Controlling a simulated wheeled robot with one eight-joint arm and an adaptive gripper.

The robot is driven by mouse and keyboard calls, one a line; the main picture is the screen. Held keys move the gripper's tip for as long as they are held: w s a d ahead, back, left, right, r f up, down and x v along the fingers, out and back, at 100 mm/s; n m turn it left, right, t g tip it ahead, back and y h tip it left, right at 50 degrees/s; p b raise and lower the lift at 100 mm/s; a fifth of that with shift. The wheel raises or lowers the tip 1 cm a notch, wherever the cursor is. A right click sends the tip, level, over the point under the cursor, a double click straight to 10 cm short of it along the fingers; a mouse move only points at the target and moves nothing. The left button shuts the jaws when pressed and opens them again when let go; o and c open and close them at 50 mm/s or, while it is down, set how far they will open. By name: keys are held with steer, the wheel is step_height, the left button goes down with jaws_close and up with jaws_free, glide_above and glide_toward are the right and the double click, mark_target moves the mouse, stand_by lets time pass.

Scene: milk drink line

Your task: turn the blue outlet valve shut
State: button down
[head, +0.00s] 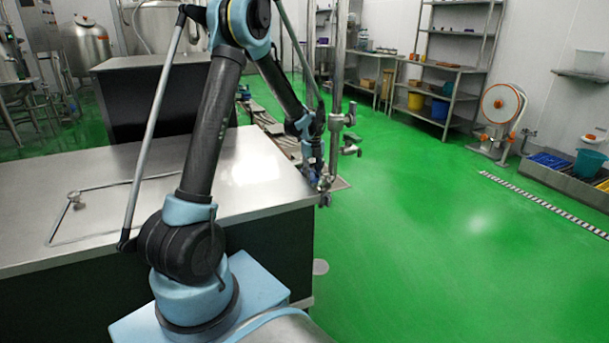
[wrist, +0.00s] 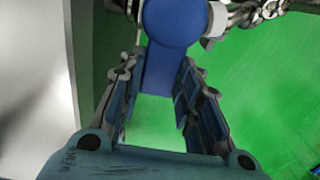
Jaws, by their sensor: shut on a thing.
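The blue outlet valve (wrist: 172,22) shows at the top of the wrist view, with a round blue hub and a flat blue handle running down from it. My gripper (wrist: 161,65) has one finger on each side of this handle and is shut on it. In the head view my gripper (head: 325,192) is at the end of the arm, by the right end of the steel counter. The valve handle cannot be made out there, being small and hidden by the gripper and pipes.
Steel pipe fittings (wrist: 250,14) join the valve at the upper right. A vertical steel pipe (head: 337,90) with small taps stands close to my arm. The steel-topped counter (head: 250,165) lies left of the gripper. Green floor (head: 430,240) is clear to the right.

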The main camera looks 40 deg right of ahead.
mark_target(312, 177)
stand_by(0.5)
steer(key=c, duration=1.2)
jaws_free()
steer(key=shift+o, duration=0.2)
step_height(312, 177, up, 12)
steer(key=shift+a, duration=0.1)
